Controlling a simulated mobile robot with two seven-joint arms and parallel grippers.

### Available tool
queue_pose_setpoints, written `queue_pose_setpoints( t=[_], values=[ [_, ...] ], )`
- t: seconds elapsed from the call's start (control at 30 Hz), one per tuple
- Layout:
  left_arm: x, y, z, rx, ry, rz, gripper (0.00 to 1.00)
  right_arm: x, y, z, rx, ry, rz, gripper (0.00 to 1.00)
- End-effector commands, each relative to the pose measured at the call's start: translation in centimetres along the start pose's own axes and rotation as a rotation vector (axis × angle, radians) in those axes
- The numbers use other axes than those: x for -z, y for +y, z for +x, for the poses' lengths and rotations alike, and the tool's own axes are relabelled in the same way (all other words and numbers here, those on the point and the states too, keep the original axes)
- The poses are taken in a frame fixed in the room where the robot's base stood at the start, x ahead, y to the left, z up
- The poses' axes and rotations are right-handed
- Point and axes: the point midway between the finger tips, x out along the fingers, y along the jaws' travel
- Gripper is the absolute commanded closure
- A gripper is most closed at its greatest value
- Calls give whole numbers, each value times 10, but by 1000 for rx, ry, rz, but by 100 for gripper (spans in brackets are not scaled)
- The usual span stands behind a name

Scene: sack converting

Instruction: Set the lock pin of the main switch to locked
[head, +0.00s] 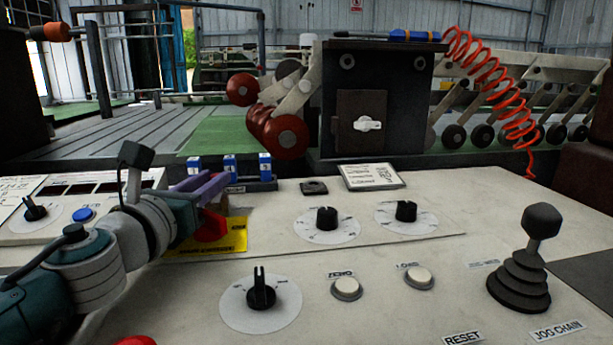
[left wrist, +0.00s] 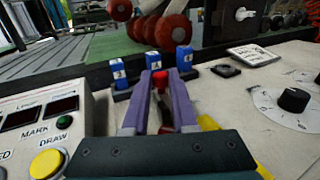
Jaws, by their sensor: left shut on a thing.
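The main switch (head: 212,226) shows as a red part on a yellow plate (head: 234,238) left of centre in the head view. My left gripper (head: 212,188) reaches over it from the left, its purple fingers just above and in front of the switch. In the left wrist view the fingers (left wrist: 164,78) are shut on a small red piece (left wrist: 160,80) of the switch. I cannot tell whether this is the lock pin or the handle. The fingers and wrist hide much of the switch, and the pin's setting cannot be read. My right gripper is not in view.
Several numbered blue blocks (head: 230,168) stand close behind the fingers. Black dials (head: 327,218), white buttons (head: 346,288) and a joystick (head: 535,250) lie to the right on the console. A yellow button (left wrist: 46,163) sits left of my gripper.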

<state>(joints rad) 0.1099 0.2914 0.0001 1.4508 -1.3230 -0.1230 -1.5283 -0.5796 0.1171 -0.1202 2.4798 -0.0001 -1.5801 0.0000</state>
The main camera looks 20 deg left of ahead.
Motion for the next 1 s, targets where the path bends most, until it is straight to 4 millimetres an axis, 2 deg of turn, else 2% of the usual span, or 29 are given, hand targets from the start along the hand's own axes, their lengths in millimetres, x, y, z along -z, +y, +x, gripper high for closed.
queue_pose_setpoints(
  t=[0.77, 1.0],
  values=[
    [0, 0, 0, 0, 0, 0, 100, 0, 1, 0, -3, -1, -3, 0],
    [-1, -5, -12, 2, 0, 2, 100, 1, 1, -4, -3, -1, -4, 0]
  ],
)
